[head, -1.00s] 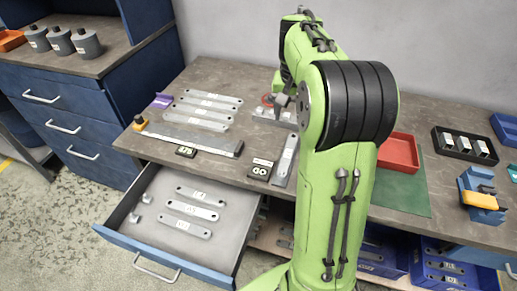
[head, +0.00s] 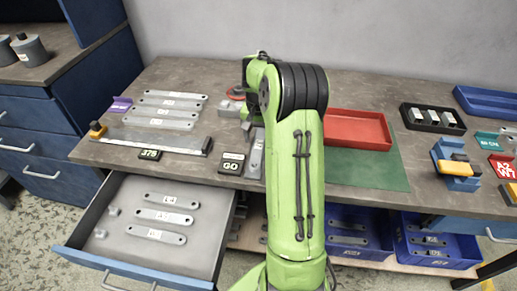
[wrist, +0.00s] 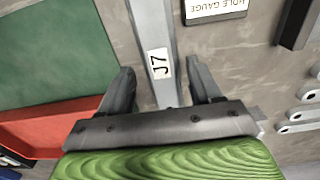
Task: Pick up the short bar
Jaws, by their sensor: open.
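A grey flat bar (wrist: 158,50) with a white label, seemingly J7, runs between the fingers of my gripper (wrist: 158,82) in the wrist view. The gripper is open; both fingers stand apart from the bar's sides. In the head view this bar (head: 254,160) lies on the bench right of the black GO block (head: 232,164), partly hidden by my arm. Several labelled bars (head: 168,103) lie in a row at the bench's left. Three bars (head: 160,216) lie in the open drawer (head: 190,258). I cannot tell by name which is the short bar.
A long steel rule-like strip (head: 155,138) and a 375 block (head: 149,155) lie near the bench's front left. A red tray (head: 358,128) and green mat (head: 375,172) are right of my arm. A black tray (head: 432,119) stands further right. Blue bins (head: 432,258) sit below.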

